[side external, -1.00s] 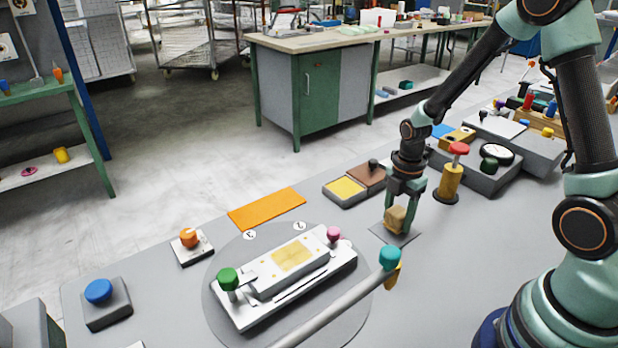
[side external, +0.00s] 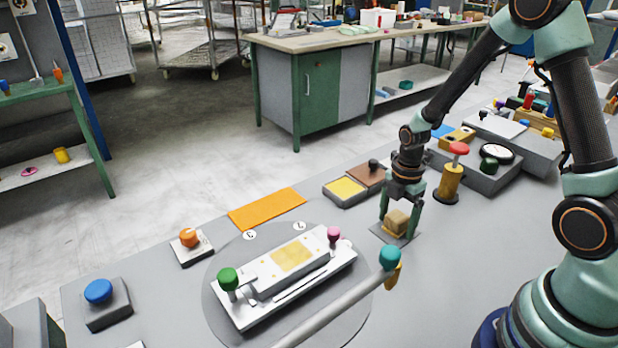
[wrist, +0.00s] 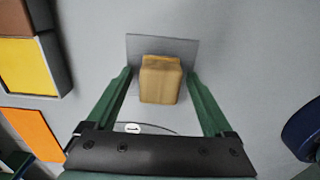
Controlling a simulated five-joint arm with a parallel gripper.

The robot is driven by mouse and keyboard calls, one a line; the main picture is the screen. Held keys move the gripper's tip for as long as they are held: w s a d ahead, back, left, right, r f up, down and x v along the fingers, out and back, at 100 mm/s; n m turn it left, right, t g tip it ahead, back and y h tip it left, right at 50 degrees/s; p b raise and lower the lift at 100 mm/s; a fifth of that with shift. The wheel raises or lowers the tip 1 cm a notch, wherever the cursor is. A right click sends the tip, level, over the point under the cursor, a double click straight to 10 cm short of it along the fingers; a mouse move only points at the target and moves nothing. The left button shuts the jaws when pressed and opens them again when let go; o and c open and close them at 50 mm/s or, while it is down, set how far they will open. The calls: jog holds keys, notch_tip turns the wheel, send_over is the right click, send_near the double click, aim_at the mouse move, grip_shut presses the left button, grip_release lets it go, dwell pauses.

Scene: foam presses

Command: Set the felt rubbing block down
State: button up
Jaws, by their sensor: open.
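The felt rubbing block (side external: 397,221) is a small tan block. It sits on a thin grey square plate (side external: 384,234) on the table. My gripper (side external: 400,226) is low over it, with one green finger on each side. In the wrist view my gripper (wrist: 160,98) is open, and the block (wrist: 160,80) stands between the fingers with a gap on both sides. The grey plate (wrist: 134,46) shows behind and beside the block there.
A white press (side external: 258,302) stands on a round disc at the front. A teal-tipped bar (side external: 345,298) crosses in front of it. A yellow post with a red knob (side external: 452,182) is close right of my gripper. The yellow pad tray (side external: 344,189) is behind left.

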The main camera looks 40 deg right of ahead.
notch_tip(320, 180, up, 12)
jog(key=f, duration=0.1)
notch_tip(320, 180, up, 8)
jog(key=m+t, duration=0.3)
jog(key=m, duration=0.5)
send_over(398, 215)
jog(key=s+a, duration=0.2)
jog(key=a, duration=0.2)
jog(key=s+a+r+m+t, duration=0.2)
jog(key=s+a+r+m, duration=0.1)
jog(key=m, duration=0.7)
notch_tip(398, 215, up, 2)
jog(key=shift+s+a+r+t, duration=0.1)
jog(key=shift+s+a+t, duration=0.2)
jog(key=shift+s, duration=0.5)
